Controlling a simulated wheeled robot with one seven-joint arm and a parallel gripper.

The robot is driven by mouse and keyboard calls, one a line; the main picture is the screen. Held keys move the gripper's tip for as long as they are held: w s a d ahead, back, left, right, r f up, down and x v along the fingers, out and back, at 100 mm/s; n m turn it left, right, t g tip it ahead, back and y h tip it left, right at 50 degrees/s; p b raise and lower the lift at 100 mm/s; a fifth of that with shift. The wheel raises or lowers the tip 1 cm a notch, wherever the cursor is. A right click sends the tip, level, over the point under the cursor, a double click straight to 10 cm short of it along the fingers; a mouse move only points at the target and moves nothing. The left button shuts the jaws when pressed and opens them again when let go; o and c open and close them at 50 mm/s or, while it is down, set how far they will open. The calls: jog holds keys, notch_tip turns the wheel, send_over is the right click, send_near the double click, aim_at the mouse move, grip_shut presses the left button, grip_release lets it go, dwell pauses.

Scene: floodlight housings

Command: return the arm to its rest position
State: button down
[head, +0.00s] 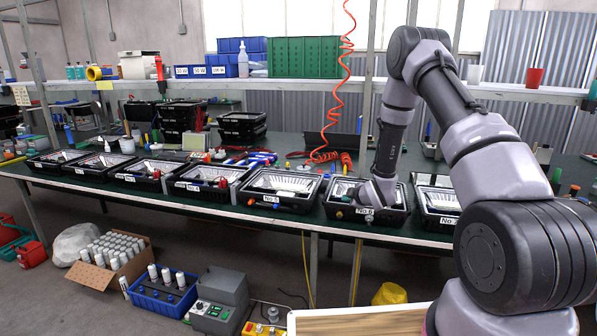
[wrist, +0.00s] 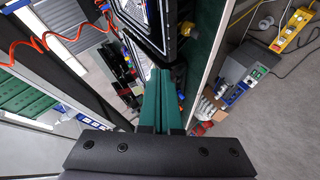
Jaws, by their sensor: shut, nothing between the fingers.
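My arm reaches from the right across the green bench, and its wrist (head: 378,192) is low over the floodlight housing marked No 6 (head: 398,216). The wrist covers part of that housing; whether it touches cannot be told. In the wrist view my gripper (wrist: 161,73) has its two green fingers side by side, shut and empty. A black housing (wrist: 183,22) lies beyond the fingertips there. In the head view the fingers cannot be made out clearly.
More housings stand in a row along the bench, including No 5 (head: 270,199) to the left. A coiled orange hose (head: 347,44) hangs behind my wrist. A shelf (head: 300,87) with green bins (head: 305,57) runs above. Boxes (head: 112,270) stand on the floor.

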jog(key=s+d+r+m+g+h, duration=0.1)
jog(key=s+d+r+m, duration=0.15)
jog(key=r, duration=0.65)
jog(key=s+d+r+m+h, duration=0.1)
jog(key=s+r+m, duration=0.3)
jog(key=r, duration=0.5)
jog(key=s+d+r+m+g+h, duration=0.1)
jog(key=s+d+r+m, duration=0.15)
jog(key=r, duration=0.75)
jog(key=s+a+r+m+g, duration=0.1)
jog(key=s+r+m, duration=0.2)
jog(key=s, duration=0.7)
jog(key=s+a+r+m+g+y, duration=0.1)
jog(key=s+r+m, duration=0.2)
jog(key=s, duration=0.8)
jog(key=s+a+r+m+y, duration=0.1)
jog(key=s+r+m, duration=0.3)
jog(key=s, duration=0.6)
jog(key=shift+s+a+r+g, duration=0.35)
jog(key=shift+s+r+g, duration=0.05)
jog(key=shift+r, duration=0.55)
